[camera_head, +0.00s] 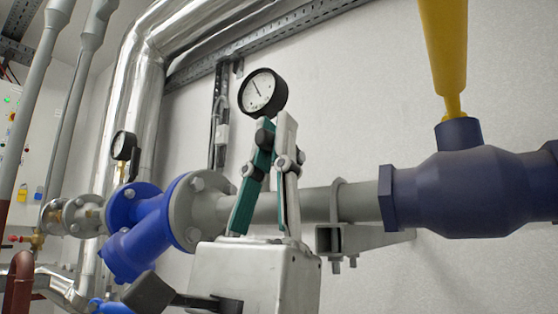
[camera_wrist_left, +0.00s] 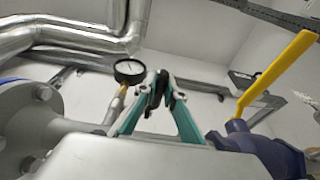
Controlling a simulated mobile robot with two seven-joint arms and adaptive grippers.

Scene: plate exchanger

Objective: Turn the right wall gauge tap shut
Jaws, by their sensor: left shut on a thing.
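The right wall gauge (camera_head: 262,92) is a round white dial with a black rim, in front of the grey wall. It also shows in the left wrist view (camera_wrist_left: 130,71), with a brass-coloured stem below it. My left gripper (camera_head: 272,128) points up, its fingertips just under the dial in the head view. Its fingers are close together at the tips and shut on the gauge tap, which the fingers and dark pads hide. In the left wrist view the gripper (camera_wrist_left: 160,88) is just right of the dial and stem. My right gripper is in neither view.
A second gauge (camera_head: 122,146) stands at the left. A grey pipe (camera_head: 360,200) runs behind my gripper, between a blue flanged fitting (camera_head: 145,232) and a dark blue valve (camera_head: 455,190) with a yellow lever (camera_head: 444,50). Bare wall lies between the gauge and the lever.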

